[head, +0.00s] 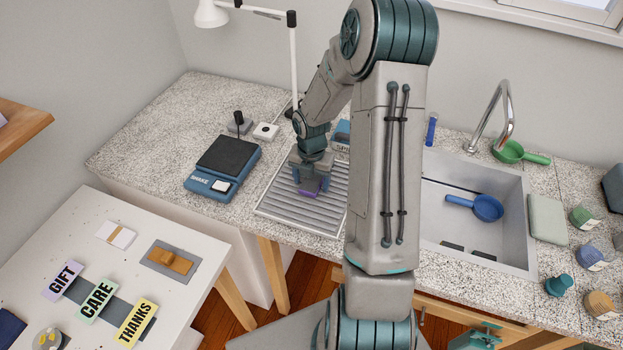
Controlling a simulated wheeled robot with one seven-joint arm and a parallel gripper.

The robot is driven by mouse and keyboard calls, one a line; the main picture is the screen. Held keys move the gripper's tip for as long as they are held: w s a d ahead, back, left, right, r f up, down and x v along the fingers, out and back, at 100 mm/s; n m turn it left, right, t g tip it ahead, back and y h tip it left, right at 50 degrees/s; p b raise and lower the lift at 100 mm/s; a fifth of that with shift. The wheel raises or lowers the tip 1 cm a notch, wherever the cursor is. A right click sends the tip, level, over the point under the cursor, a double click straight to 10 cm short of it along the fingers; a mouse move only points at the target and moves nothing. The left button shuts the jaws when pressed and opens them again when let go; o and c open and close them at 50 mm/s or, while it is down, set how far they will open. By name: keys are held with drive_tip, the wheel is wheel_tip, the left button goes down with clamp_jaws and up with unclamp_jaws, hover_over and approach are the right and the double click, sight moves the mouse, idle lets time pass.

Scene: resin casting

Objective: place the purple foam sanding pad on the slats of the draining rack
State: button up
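The purple foam sanding pad (308,192) shows in the head view between the fingertips of my gripper (309,185), low over the draining rack. My gripper points down and looks shut on the pad; its fingers hide part of it. The draining rack (285,216) has pale grey slats and lies on the speckled counter left of the sink. I cannot tell whether the pad touches the slats or is just above them. My arm hides the right part of the rack.
The sink (510,225) right of my arm holds a blue strainer or scoop (487,208). A white table (190,300) with word blocks is at front left. The counter's far left is clear.

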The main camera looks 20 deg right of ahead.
sight(311, 182)
wheel_tip(311, 182, up, 12)
drive_tip(key=s+a+r+m+t, duration=0.2)
drive_tip(key=s+a+r+m, duration=0.3)
drive_tip(key=s+m, duration=0.5)
drive_tip(key=s+a+r+m+t, duration=0.1)
drive_tip(key=s+a+r+m, duration=0.4)
drive_tip(key=m, duration=1.2)
drive_tip(key=shift+s+a+r+t+b, duration=0.2)
drive_tip(key=shift+s+r+t+b, duration=0.25)
drive_tip(key=shift+s+r, duration=1.4)
drive_tip(key=shift+s+f, duration=0.55)
